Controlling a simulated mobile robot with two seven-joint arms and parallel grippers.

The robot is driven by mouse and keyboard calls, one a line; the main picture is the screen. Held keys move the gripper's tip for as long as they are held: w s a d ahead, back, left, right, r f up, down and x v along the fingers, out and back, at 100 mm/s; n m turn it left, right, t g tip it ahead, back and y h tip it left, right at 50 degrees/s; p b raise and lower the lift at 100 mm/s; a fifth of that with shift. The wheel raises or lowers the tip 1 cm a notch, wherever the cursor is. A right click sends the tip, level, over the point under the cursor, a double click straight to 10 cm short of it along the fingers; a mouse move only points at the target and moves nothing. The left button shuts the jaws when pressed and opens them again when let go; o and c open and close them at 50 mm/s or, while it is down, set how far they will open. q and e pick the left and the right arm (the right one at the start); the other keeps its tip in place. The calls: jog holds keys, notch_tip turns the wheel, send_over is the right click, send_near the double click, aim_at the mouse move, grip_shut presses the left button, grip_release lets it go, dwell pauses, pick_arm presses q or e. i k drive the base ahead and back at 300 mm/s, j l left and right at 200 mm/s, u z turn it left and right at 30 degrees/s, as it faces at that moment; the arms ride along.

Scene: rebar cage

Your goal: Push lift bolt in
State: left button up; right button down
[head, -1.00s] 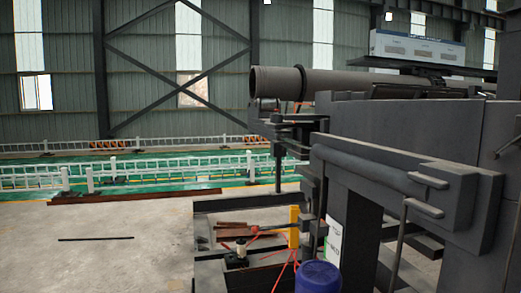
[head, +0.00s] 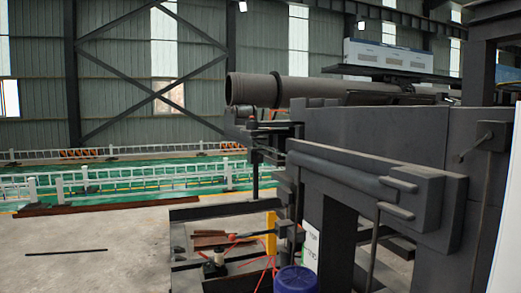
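A large dark grey machine (head: 375,135) fills the right half of the head view. A thick horizontal round bar (head: 340,172) runs along its front. Short rounded pegs (head: 398,184) stick out near the bar's right end, beside a grey block (head: 440,210). Thin upright rods hang below and to the right of these. I cannot tell which of these parts, if any, is the lift bolt. Neither of my grippers is in view.
A long grey pipe (head: 300,90) lies across the machine's top. A blue barrel (head: 295,280) stands low in front, near a yellow post (head: 270,235) and red cables. White railings (head: 120,178) stand behind. The concrete floor at left is mostly clear, with a thin dark rod (head: 66,252).

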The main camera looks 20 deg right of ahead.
aim_at(232, 237)
jog(key=j+u, duration=0.1)
jog(key=u, duration=1.3)
jog(key=i+j, duration=0.1)
jog(key=j, duration=0.25)
jog(key=j+u, duration=0.1)
jog(key=j, duration=0.25)
jog(key=i+j, duration=0.15)
jog(key=j, duration=0.15)
jog(key=i+j+z, duration=0.6)
jog(key=i+j, duration=0.25)
jog(key=i+z, duration=0.45)
jog(key=i, duration=0.25)
jog(key=i+j+z, duration=0.1)
jog(key=i+z, duration=0.35)
jog(key=i, duration=0.25)
jog(key=i+j+z, duration=0.2)
jog(key=i, duration=1.4)
jog(key=i+l+z, duration=0.15)
jog(key=i+z, duration=0.5)
jog(key=z, duration=0.25)
jog(key=i+j+z, duration=0.1)
jog(key=i+z, duration=0.35)
jog(key=k, duration=0.1)
